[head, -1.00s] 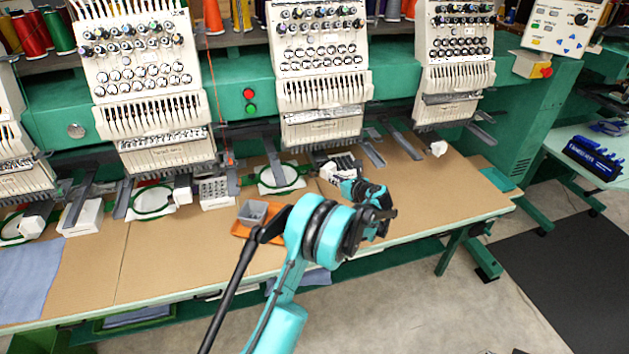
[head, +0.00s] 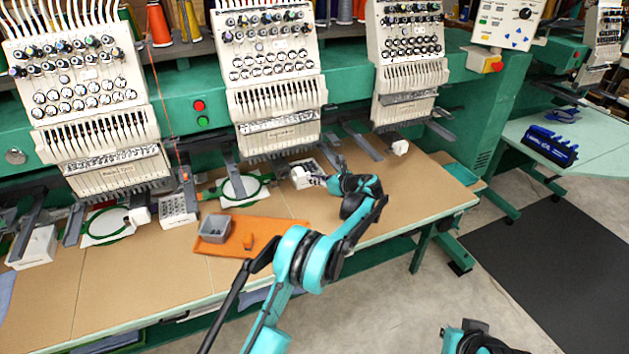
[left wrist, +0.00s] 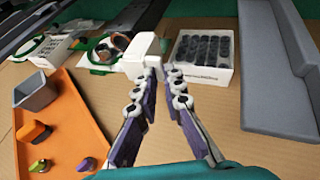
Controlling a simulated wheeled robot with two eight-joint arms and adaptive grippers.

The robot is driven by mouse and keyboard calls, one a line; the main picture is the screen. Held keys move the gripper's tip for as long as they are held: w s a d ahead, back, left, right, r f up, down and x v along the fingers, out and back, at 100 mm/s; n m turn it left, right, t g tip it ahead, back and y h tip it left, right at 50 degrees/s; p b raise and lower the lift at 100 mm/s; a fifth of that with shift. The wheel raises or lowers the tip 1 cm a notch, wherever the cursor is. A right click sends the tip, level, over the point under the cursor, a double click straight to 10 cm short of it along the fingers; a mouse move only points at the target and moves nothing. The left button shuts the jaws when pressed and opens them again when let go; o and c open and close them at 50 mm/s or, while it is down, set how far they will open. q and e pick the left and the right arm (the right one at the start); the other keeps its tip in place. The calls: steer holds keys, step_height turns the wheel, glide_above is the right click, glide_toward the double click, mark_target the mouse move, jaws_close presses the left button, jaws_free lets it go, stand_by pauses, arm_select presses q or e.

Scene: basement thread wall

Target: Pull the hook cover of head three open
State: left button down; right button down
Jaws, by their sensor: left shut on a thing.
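The white hook cover (head: 302,177) is a small block at the front of an arm below the middle embroidery head (head: 275,75) in the head view. In the left wrist view the cover (left wrist: 141,58) is just beyond my fingertips. My left gripper (left wrist: 162,76) is nearly closed, with the cover's right edge between its tips. In the head view my left gripper (head: 322,180) reaches in from the right of the cover and partly hides it. A round, copper-rimmed part (left wrist: 121,42) shows behind the cover. Only part of my right arm shows at the bottom edge.
A white box of dark bobbins (left wrist: 205,62) stands just right of the cover. A grey arm (left wrist: 262,70) stands farther right. An orange tray (head: 262,232) with a grey bin (head: 214,229) lies at front left. A green hoop (head: 238,187) is left of the cover.

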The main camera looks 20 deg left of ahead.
arm_select(q)
steer(key=shift+a+r, duration=0.15)
steer(key=shift+a, duration=0.5)
steer(key=c, duration=1.7)
jaws_free()
steer(key=shift+a, duration=0.25)
arm_select(e)
steer(key=shift+w+a, duration=0.1)
steer(key=shift+a, duration=0.2)
arm_select(q)
steer(key=v, duration=1.2)
steer(key=shift+d, duration=0.1)
arm_select(e)
steer(key=shift+d, duration=0.1)
